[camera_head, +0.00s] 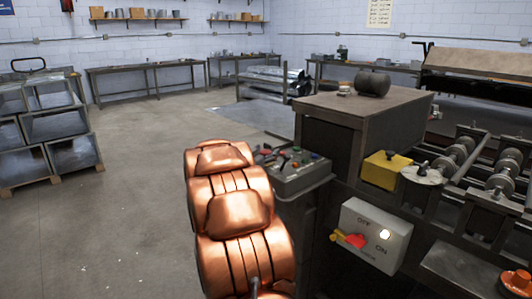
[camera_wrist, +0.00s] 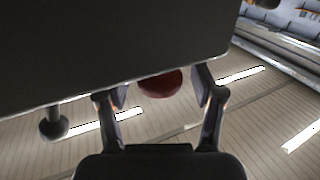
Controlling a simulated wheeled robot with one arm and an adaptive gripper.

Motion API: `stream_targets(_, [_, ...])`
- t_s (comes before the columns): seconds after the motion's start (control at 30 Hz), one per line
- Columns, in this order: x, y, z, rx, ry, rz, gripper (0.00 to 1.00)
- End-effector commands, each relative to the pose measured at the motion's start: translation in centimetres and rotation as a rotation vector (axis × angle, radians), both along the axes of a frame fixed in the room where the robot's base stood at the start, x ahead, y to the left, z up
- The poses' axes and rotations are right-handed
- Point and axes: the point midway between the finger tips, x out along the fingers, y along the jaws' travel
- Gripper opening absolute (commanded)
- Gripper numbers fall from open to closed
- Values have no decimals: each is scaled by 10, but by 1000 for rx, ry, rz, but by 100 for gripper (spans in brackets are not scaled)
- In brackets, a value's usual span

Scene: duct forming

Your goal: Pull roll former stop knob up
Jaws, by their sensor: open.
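In the wrist view a round dark red knob (camera_wrist: 160,84) shows at the edge of a dark panel (camera_wrist: 110,45). My gripper (camera_wrist: 155,89) is open, with one finger on each side of the red knob and a visible gap on both sides. The panel hides part of the knob. In the head view my gripper is not visible; my copper arm fills the lower middle. A grey control box (camera_head: 300,178) with small coloured buttons stands just right of the arm. I cannot tell which part of the machine the wrist view's red knob belongs to.
A small dark knob (camera_wrist: 53,124) juts from the panel at left in the wrist view. In the head view an OFF/ON switch box (camera_head: 372,234), a yellow block (camera_head: 386,169) and machine rollers (camera_head: 455,157) are at right. The floor at left (camera_head: 130,200) is clear before stacked ducts (camera_head: 50,125).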

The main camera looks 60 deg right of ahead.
Motion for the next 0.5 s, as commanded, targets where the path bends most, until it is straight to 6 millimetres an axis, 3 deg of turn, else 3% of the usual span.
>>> stream_targets(0.17, [-1,10,0,0,0,1,67])
stream_targets(0.5, [-7,66,0,2,0,4,67])
